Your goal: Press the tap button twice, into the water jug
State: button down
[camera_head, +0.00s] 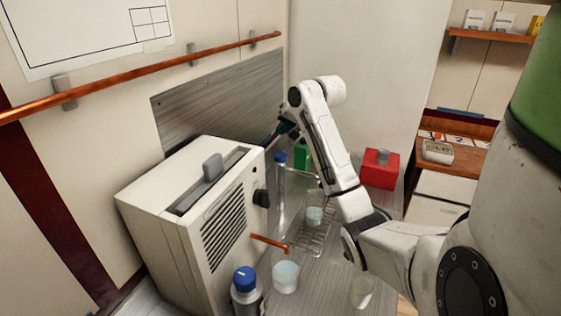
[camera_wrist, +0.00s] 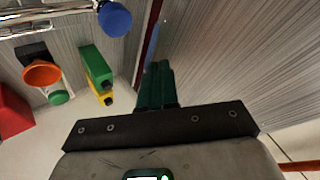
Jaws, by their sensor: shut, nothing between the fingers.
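A white boxy machine (camera_head: 170,215) stands on the counter with a copper tap spout (camera_head: 268,242) on its front. A black knob-like part (camera_head: 261,198), perhaps the tap button, juts out above the spout. A clear pale-blue vessel (camera_head: 286,277), perhaps the water jug, stands below the spout's end. My gripper (camera_head: 272,137) is past the machine's far top corner, away from the black part and the spout. Its dark green fingers (camera_wrist: 157,85) are together and empty in the wrist view. The tap and vessel are not in the wrist view.
A blue-capped bottle (camera_head: 245,290) stands left of the vessel, and a clear cup (camera_head: 361,292) to its right. Another cup (camera_head: 314,215) sits on a wire rack. A blue-capped tall bottle (camera_head: 280,175), green box (camera_head: 302,155) and red box (camera_head: 380,169) stand farther back.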

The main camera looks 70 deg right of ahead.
aim_at(279, 154)
notch_tip(279, 154, down, 4)
jog(key=b, duration=0.2)
jog(key=shift+r+b, duration=0.15)
jog(key=shift+b, duration=0.15)
jog(key=shift+f, duration=0.95)
dwell(0.9)
jog(key=shift+f, duration=0.4)
jog(key=shift+f+b, duration=0.3)
jog(key=shift+f, duration=0.7)
dwell(0.9)
jog(key=shift+r, duration=0.1)
jog(key=shift+r+p, duration=1.3)
jog(key=shift+p, duration=0.05)
jog(key=shift+r, duration=0.1)
jog(key=shift+r+p, duration=2.25)
jog(key=shift+r, duration=0.2)
